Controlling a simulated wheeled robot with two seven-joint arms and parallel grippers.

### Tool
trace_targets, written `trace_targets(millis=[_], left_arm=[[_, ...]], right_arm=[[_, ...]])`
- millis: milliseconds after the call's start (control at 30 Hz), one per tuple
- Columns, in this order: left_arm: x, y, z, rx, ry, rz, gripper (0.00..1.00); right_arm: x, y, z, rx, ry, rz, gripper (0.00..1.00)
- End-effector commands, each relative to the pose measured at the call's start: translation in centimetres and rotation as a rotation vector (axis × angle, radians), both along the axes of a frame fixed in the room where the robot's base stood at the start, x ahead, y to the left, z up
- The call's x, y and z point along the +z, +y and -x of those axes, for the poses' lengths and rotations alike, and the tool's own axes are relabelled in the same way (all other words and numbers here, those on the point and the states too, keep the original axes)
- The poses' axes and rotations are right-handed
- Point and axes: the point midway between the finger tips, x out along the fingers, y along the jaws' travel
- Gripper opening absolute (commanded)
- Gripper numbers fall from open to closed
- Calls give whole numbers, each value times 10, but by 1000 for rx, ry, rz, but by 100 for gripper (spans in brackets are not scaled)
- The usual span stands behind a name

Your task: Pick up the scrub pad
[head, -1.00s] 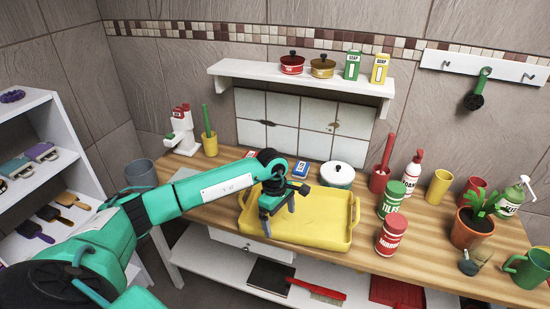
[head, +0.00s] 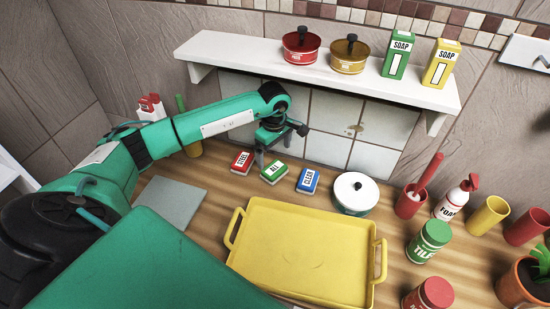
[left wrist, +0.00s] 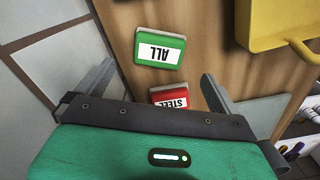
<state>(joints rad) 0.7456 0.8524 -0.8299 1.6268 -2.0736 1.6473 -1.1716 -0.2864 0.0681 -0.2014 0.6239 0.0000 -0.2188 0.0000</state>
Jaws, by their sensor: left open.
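Three small labelled pads lie in a row on the wooden counter: a red one marked STEEL (head: 243,162), a green one marked ALL (head: 273,173) and a blue one (head: 308,180). I cannot tell which is meant by the scrub pad. My left gripper (head: 274,149) is open and empty, above and just behind the green and red pads. In the left wrist view, the green pad (left wrist: 160,47) lies between and beyond the fingers. The red pad (left wrist: 170,95) is nearer, partly hidden by the gripper body. My right gripper is not in view.
A yellow tray (head: 300,245) stands empty in front of the pads. A white lidded pot (head: 355,194) is to their right, a grey slab (head: 170,203) to their left. A white shelf (head: 300,70) with pots and soap boxes hangs above the gripper.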

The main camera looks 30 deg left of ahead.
Motion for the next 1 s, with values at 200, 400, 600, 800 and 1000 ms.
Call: trace_targets(millis=[200,400,600,800,1000], left_arm=[[-21,-1,1,0,3,1,99],[-46,-3,-1,2,5,1,99],[-70,-3,-1,1,2,1,99],[-74,-2,-2,0,0,0,99],[-73,-2,-2,0,0,0,70]], right_arm=[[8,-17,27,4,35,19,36],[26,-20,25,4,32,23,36],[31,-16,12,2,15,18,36],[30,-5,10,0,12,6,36],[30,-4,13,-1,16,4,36]])
